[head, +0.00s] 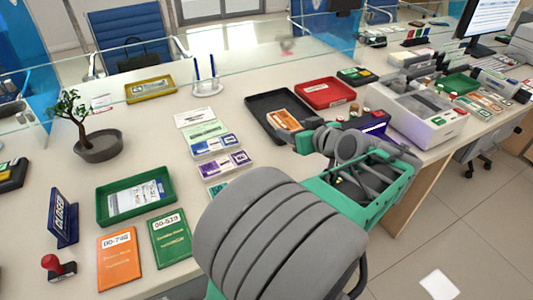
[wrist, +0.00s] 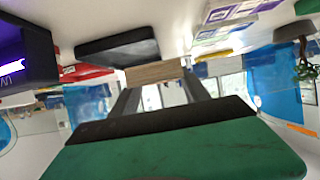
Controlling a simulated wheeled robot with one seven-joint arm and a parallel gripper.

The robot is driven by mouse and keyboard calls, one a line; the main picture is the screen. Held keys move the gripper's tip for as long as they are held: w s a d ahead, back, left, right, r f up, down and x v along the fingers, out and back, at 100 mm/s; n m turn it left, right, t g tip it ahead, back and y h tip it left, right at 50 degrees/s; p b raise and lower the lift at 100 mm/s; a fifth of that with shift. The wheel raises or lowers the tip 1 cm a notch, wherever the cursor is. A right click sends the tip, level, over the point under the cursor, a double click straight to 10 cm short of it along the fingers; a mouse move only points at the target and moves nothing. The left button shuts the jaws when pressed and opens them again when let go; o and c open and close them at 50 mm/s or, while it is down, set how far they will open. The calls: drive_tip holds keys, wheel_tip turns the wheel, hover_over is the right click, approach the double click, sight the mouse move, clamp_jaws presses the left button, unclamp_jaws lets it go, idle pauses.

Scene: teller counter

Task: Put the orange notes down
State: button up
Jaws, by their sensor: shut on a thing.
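The orange notes (head: 282,119) are a small banded bundle with a pale label. In the head view they show over the black tray (head: 262,103), toward its near right part. My gripper (head: 291,130) is shut on them. In the wrist view, which is upside down, the brown edge of the notes (wrist: 155,73) lies between the two fingertips (wrist: 158,86). The black tray (wrist: 112,47) is just beyond them there. I cannot tell whether the notes touch the tray floor. My arm hides part of the counter below.
A red tray (head: 327,93) stands right of the black tray, and a dark device with a purple display (head: 372,127) is near my gripper. Purple notes (head: 217,144) lie to the left. A grey counting machine (head: 415,110) stands right. A glass screen runs behind.

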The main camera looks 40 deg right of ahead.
hover_over(268, 160)
wheel_tip(268, 160, down, 7)
drive_tip(key=shift+s+r+b, duration=0.15)
drive_tip(key=shift+b, duration=0.3)
drive_tip(key=shift+f+b, duration=0.3)
drive_tip(key=shift+f, duration=1.35)
drive_tip(key=shift+f, duration=0.1)
drive_tip(key=o, duration=1.1)
drive_tip(key=shift+o, duration=0.2)
